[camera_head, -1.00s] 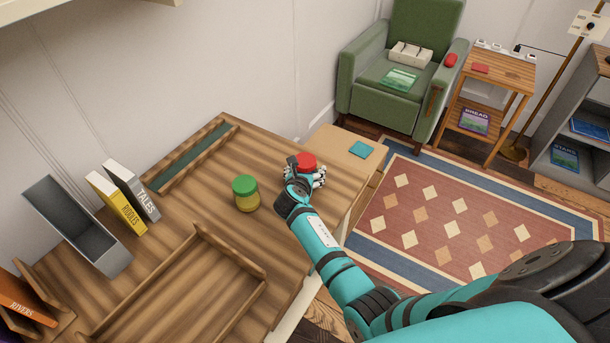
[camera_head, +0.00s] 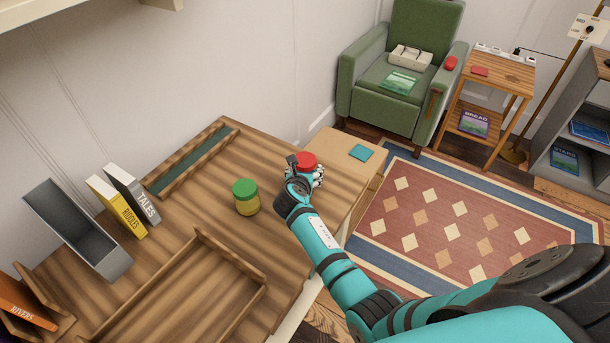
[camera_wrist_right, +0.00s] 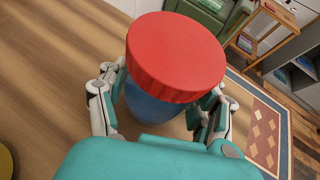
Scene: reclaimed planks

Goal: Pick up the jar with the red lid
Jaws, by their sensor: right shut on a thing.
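The jar with the red lid (camera_head: 305,160) is at the right part of the wooden desk top in the head view. In the right wrist view its red lid (camera_wrist_right: 176,55) and blue body (camera_wrist_right: 152,108) show between the fingers. My right gripper (camera_head: 304,178) is shut around the jar's body, below the lid; it also shows in the wrist view (camera_wrist_right: 160,110). The jar looks upright. I cannot tell whether its base touches the desk. My left gripper is not in view.
A jar with a green lid (camera_head: 246,197) stands on the desk, left of my right gripper. A wooden tray (camera_head: 203,233), a grey bin (camera_head: 70,232), a yellow book (camera_head: 117,208) and a grey book (camera_head: 133,193) are further left. A green armchair (camera_head: 420,40) stands beyond the desk.

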